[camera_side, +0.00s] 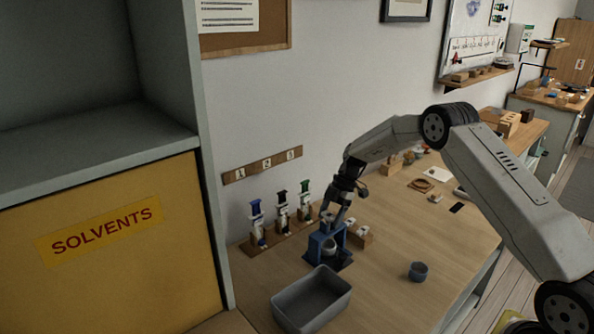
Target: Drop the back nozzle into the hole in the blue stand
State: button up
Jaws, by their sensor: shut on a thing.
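The blue stand (314,250) is on the wooden bench, behind the grey bin. A pale rounded part shows inside its frame. My gripper (328,222) is directly over the top of the stand, pointing down. It is shut on a small nozzle, which is mostly hidden by the fingers and very small in this view. I cannot tell whether the nozzle touches the stand or is in its hole.
A grey bin (311,299) stands in front of the stand. A small dark cup (418,271) is to the right. Several coloured-top dispensers, including a blue one (256,218), stand in wooden holders at left. Wooden blocks (360,236) sit close right of the stand.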

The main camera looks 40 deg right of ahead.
aim_at(330, 226)
jog(key=shift+f, duration=1.75)
dwell(1.1)
jog(key=o, duration=1.2)
jog(key=shift+c, duration=0.2)
jog(key=shift+r, duration=0.15)
jog(key=shift+v, duration=2.4)
jog(key=v, duration=0.7)
jog(key=shift+d+r, duration=0.25)
jog(key=shift+r, duration=0.1)
